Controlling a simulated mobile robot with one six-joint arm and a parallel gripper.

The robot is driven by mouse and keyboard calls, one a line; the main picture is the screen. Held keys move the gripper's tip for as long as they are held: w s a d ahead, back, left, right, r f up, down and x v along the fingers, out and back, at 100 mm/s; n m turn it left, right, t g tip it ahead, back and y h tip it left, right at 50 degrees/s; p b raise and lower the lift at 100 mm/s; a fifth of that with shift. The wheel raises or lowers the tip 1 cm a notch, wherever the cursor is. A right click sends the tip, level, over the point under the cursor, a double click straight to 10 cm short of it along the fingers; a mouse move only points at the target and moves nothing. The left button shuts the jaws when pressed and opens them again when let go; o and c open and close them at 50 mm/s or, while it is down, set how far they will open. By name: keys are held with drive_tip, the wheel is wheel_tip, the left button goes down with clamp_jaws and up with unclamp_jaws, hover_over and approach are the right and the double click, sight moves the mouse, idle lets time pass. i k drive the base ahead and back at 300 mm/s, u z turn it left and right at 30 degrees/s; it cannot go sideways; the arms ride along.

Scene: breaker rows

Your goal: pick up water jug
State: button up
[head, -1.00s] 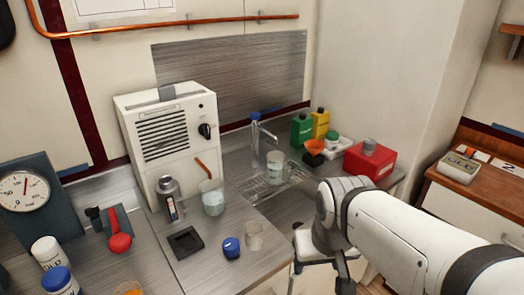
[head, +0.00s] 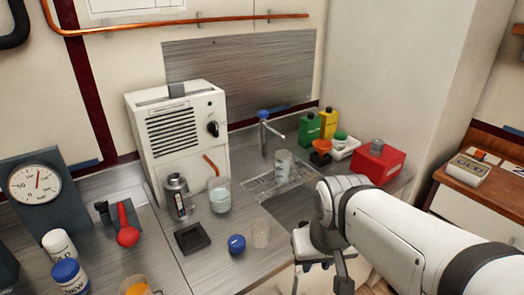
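Two clear vessels with water could be the water jug; I cannot tell which. One clear vessel (head: 219,196) stands on the steel counter, in front of the white machine's copper spout. Another clear vessel (head: 283,164) stands at the sink grating under the tap. My gripper (head: 341,272) hangs low at the end of my white arm, right of the cup and beyond the counter edge. It is apart from all vessels. Its fingertips are too unclear to show whether it is open or shut.
A white machine (head: 180,135) stands against the wall. A metal flask (head: 177,197), black tray (head: 192,238) and blue-topped item (head: 236,244) crowd the counter. Green (head: 309,127) and yellow bottles (head: 328,122) and a red box (head: 379,163) stand farther right.

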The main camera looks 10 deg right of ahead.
sight(283, 164)
drive_tip(key=u, duration=2.8)
drive_tip(key=k, duration=2)
drive_tip(key=z, duration=1.3)
drive_tip(key=i, duration=1)
